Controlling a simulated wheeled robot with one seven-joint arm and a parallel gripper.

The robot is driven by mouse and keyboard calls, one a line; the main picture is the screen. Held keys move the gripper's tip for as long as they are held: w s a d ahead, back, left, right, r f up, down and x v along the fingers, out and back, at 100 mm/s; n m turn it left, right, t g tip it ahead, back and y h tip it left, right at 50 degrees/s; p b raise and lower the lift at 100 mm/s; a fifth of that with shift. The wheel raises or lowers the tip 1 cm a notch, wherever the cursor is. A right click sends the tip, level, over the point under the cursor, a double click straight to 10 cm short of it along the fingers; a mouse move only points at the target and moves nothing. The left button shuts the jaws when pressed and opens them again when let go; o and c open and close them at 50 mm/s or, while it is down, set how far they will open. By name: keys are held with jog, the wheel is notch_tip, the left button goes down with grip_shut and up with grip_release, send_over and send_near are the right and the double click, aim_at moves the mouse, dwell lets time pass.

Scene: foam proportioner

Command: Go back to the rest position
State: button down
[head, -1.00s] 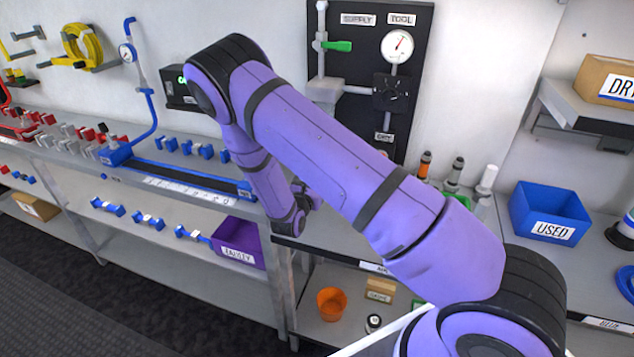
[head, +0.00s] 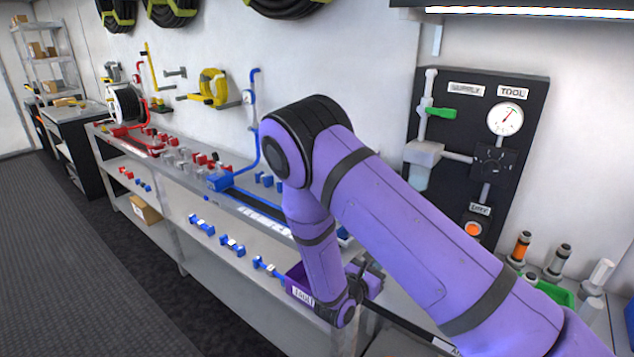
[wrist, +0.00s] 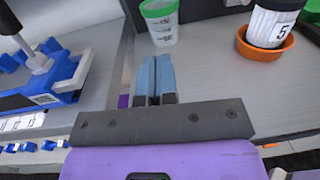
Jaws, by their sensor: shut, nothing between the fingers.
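My gripper (wrist: 153,80) is shut and empty in the wrist view, its two blue-grey fingertips side by side over a grey bench top. In the head view my gripper (head: 372,272) is a small dark shape at the end of my purple arm, partly hidden by the forearm. It hangs low near the bench front, beside a purple bin (head: 301,291). A green-lidded cup (wrist: 160,24) stands beyond the fingertips in the wrist view. A white container marked 5 (wrist: 270,28) stands in an orange dish (wrist: 264,50) to the right.
A blue fixture (wrist: 62,78) is at the left of the wrist view. A black gauge board (head: 455,180) is on the wall at right. Bottles (head: 557,262) stand in a green tray (head: 563,296) near my arm. The dark floor (head: 70,260) at left is clear.

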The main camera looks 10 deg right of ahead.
jog(key=s+d+r+m+g+y, duration=0.1)
jog(key=s+d+r+m+g, duration=0.3)
jog(key=r, duration=0.3)
jog(key=s+d+r+m+g, duration=0.2)
jog(key=s+r+m+g, duration=0.15)
jog(key=r+m, duration=0.3)
jog(key=s+d+r+m+g+y, duration=0.1)
jog(key=s+d+r+m+g, duration=0.3)
jog(key=r, duration=0.4)
jog(key=s+a+r+m+t+y, duration=0.2)
jog(key=s+r+m+y, duration=0.3)
jog(key=s+r, duration=0.3)
jog(key=s+a+r+m+t+y, duration=0.2)
jog(key=s+r+m+y, duration=0.4)
jog(key=s, duration=0.5)
notch_tip(320, 180, up, 2)
jog(key=shift+r+t+y, duration=0.25)
jog(key=shift+t+y, duration=0.05)
jog(key=shift+t, duration=0.25)
jog(key=shift+m, duration=0.25)
